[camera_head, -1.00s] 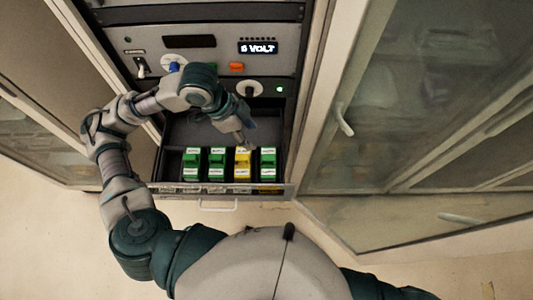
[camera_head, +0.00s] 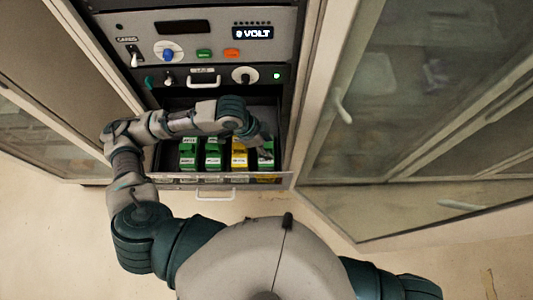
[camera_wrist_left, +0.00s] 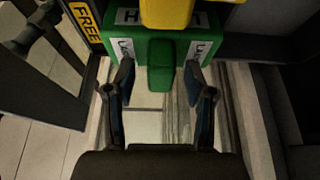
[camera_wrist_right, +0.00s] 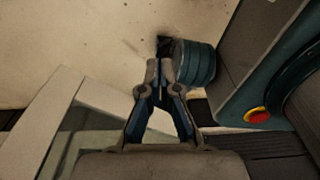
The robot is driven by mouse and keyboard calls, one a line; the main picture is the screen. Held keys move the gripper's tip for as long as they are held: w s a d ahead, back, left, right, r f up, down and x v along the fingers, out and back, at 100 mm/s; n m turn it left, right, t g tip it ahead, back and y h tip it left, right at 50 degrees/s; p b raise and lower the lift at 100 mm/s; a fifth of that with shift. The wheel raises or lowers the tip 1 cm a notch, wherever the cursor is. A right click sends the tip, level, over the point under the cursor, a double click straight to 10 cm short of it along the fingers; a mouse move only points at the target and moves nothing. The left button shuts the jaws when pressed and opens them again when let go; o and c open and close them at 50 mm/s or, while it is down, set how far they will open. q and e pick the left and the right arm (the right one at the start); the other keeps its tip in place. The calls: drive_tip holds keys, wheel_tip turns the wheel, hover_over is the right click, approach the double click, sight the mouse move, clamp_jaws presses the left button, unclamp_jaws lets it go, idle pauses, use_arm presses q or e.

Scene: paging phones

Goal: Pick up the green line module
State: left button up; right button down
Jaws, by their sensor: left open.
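An open drawer holds a row of modules: two green line modules (camera_head: 188,155) (camera_head: 213,155), a yellow module (camera_head: 239,153) and a green module at the right end (camera_head: 265,158). My left gripper (camera_head: 263,143) is over the right-end green module and partly hides it. In the left wrist view, my left gripper (camera_wrist_left: 158,75) is open, with its fingers on either side of a green module's (camera_wrist_left: 160,48) raised middle part. White labels are on its sides, and a yellow module (camera_wrist_left: 166,12) is at the top. My right gripper (camera_wrist_right: 160,70) looks shut and empty, away from the drawer.
Above the drawer (camera_head: 215,194) is a panel with a VOLT display (camera_head: 253,33), a blue knob (camera_head: 168,55), a green button (camera_head: 204,54) and an orange button (camera_head: 232,55). A glass door (camera_head: 390,120) stands at the right. A FREE label (camera_wrist_left: 86,22) shows in the left wrist view.

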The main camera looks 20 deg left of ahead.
use_arm(q)
drive_tip(key=shift+d+f, duration=0.1)
drive_tip(key=shift+f, duration=0.1)
drive_tip(key=shift+a, duration=0.45)
clamp_jaws()
drive_tip(key=shift+d, duration=0.15)
drive_tip(key=shift+r, duration=0.15)
wheel_tip(320, 180, up, 10)
drive_tip(key=shift+w+r+p, duration=0.1)
drive_tip(key=shift+p, duration=0.55)
